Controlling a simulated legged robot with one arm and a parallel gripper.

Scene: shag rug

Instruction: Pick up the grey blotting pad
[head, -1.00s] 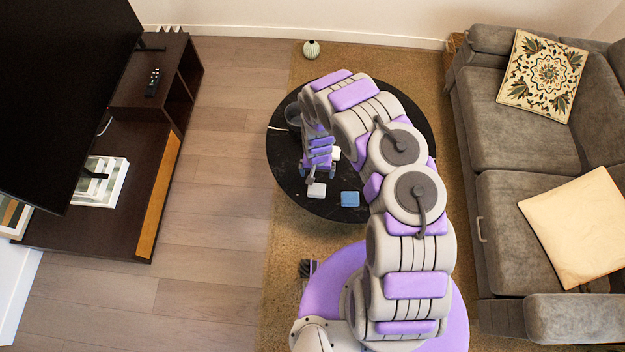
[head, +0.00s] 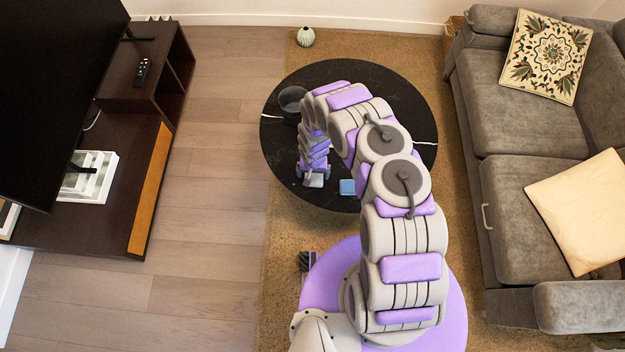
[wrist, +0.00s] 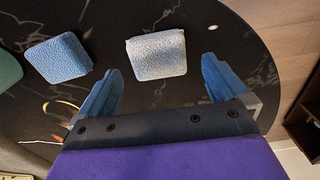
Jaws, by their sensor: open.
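The grey blotting pad (wrist: 157,54) is a small pale, textured square lying on the black marble-look round table. It also shows in the head view (head: 313,182), partly covered by my gripper. My gripper (wrist: 161,75) is open and empty, its two blue fingers spread wide. In the wrist view the pad lies just beyond the fingertips, roughly centred between them. The head view shows my gripper (head: 314,172) low over the table at the pad's far edge. Whether the fingers touch the table cannot be told.
A blue pad (wrist: 58,62) lies beside the grey one, also visible in the head view (head: 347,187). A teal object (wrist: 7,70) is cut off at the wrist view's left edge. A dark bowl (head: 292,100) stands at the table's far left. A sofa (head: 520,130) is on the right.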

